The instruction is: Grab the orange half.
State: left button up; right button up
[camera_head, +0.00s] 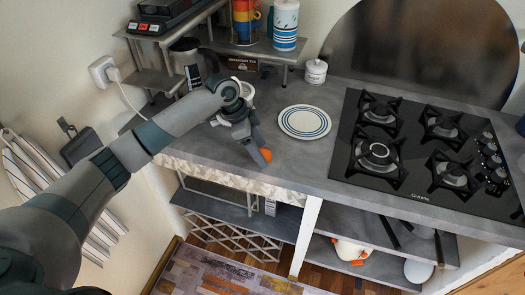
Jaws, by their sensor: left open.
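A small orange half (265,155) lies on the grey counter (310,165) near its front edge, in front of the striped plate. My left gripper (258,153) reaches down from the left, with its fingertips right at the orange half. The gripper is open. From this angle I cannot tell whether the fingers touch the orange half, and they hide part of it. My right gripper is not in view.
A white plate with blue rings (304,122) lies just behind the orange half. A black gas hob (415,150) fills the right of the counter. A small white lidded jar (316,71) stands behind the plate. A grey shelf (265,48) with cups stands at the back.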

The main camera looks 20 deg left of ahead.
pick_arm(q)
jog(key=shift+f, duration=0.1)
jog(key=shift+c, duration=0.3)
jog(key=c, duration=1.1)
jog(key=shift+r, duration=0.2)
